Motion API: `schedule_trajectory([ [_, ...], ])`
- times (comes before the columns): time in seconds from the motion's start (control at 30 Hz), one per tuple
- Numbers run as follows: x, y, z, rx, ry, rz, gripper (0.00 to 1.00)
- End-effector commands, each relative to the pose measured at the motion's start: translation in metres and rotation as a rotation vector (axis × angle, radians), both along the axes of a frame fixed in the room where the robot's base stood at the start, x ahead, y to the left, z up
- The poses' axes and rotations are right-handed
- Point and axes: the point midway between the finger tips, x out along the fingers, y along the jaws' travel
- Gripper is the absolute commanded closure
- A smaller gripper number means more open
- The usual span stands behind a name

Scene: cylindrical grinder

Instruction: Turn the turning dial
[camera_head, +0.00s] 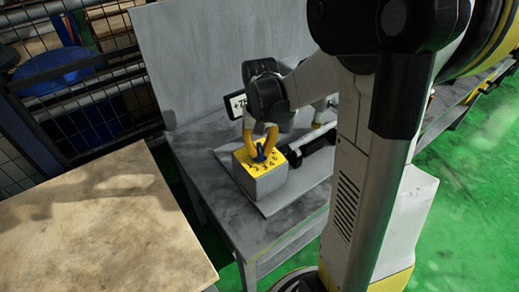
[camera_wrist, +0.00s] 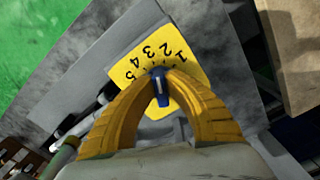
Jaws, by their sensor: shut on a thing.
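The turning dial is a small blue knob with a white line (camera_wrist: 160,90) on a yellow number plate (camera_wrist: 138,62). The plate tops a grey box, which shows in the head view (camera_head: 262,183). My gripper (camera_head: 262,147) has yellow curved fingers and comes down on the box from above. In the wrist view its fingertips (camera_wrist: 160,76) are shut on the blue dial from both sides. The numbers 1 to 5 show on the plate. The fingers hide part of the plate.
The box stands on a grey plate on a grey table (camera_head: 215,185) with a grey back panel (camera_head: 190,60). A small display (camera_head: 236,104) stands behind my gripper. A black-handled part (camera_head: 318,143) lies right of the box. A wooden table (camera_head: 95,225) is at left.

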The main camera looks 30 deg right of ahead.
Motion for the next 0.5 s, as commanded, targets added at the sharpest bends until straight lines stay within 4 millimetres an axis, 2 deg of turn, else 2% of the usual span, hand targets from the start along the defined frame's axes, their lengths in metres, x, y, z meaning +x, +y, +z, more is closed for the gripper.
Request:
schedule_trajectory([
  [0.2,-0.0007,-0.0008,-0.0001,0.000,0.001,0.114,1.00],
  [0.5,-0.0009,-0.0013,-0.0003,0.000,0.001,0.183,1.00],
])
